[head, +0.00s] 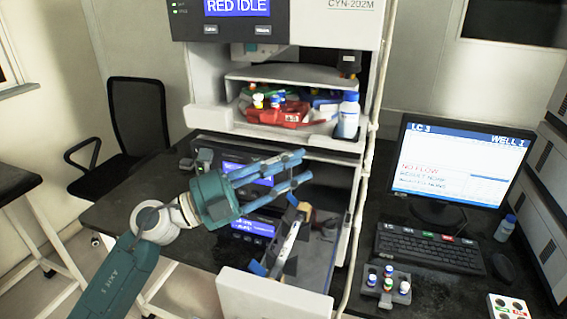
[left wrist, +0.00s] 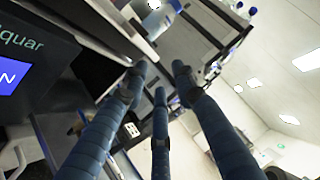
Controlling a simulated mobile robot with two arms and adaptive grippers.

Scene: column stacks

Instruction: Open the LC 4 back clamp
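A pulled-out drawer (head: 272,297) with a white front stands low in the instrument stack. In it lies a slim white column (head: 290,238), tilted in the picture, with dark and blue clamp-like parts near its ends. I cannot tell which of these is the LC 4 back clamp; no LC 4 label is readable. My left gripper (head: 307,165) is above and behind the drawer's column, in front of the stack, with blue fingers apart and nothing between them. In the left wrist view its three fingers (left wrist: 158,82) are also spread and empty. My right gripper is not in view.
Above the drawer, a shelf holds a red tray (head: 277,116) and a white bottle (head: 347,117). To the right are a monitor (head: 455,170) reading LC 3, a keyboard (head: 430,249) and a vial rack (head: 386,287). A black chair (head: 137,110) stands left.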

